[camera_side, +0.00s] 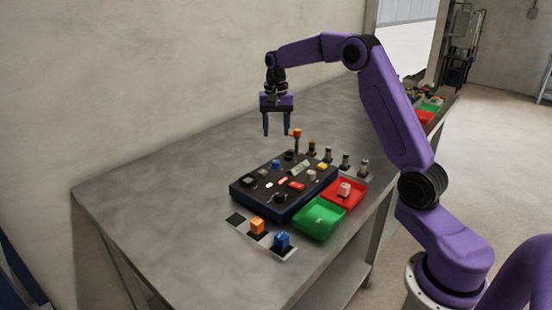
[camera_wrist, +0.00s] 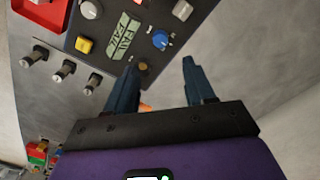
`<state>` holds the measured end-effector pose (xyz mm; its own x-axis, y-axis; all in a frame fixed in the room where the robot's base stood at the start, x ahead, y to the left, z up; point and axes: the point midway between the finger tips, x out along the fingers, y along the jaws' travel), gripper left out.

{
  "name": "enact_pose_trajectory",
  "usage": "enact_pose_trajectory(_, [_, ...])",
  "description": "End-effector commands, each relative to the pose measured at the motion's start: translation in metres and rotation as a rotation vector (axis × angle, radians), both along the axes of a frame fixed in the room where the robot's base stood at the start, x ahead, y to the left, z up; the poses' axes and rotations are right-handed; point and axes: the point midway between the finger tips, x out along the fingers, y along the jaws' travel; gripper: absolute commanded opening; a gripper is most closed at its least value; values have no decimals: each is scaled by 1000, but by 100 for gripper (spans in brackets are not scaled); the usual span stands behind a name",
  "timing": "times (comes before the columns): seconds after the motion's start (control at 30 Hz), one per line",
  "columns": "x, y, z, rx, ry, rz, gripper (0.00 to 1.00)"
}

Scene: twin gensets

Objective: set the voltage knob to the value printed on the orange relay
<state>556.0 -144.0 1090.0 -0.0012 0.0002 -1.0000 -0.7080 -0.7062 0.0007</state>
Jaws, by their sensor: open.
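My gripper (camera_side: 276,134) is open and empty, fingers pointing down, above the far edge of the dark control panel (camera_side: 240,196). In the wrist view my gripper (camera_wrist: 160,65) has nothing between its fingertips. The panel carries several knobs, including a blue knob (camera_side: 276,164), a grey knob (camera_side: 311,175) and a black knob (camera_side: 280,197). The blue knob (camera_wrist: 160,39) also shows in the wrist view, just beyond the fingertips. I cannot tell which knob is for voltage. An orange relay (camera_side: 257,225) stands in a strip in front of the panel; its printed value is not readable.
A blue relay (camera_side: 282,240) stands beside the orange one. The left tabletop is clear.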

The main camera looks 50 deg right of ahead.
Motion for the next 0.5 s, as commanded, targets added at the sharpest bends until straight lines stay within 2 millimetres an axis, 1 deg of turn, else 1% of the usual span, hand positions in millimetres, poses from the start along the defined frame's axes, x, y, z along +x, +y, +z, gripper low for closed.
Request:
enact_pose_trajectory(0.03, [-1, 0, -10, 1, 4, 1, 54])
enact_pose_trajectory(0.3, [-1, 0, -61, 0, 3, 1, 54])
enact_pose_trajectory(0.5, [-1, 0, -90, 0, 3, 1, 54])
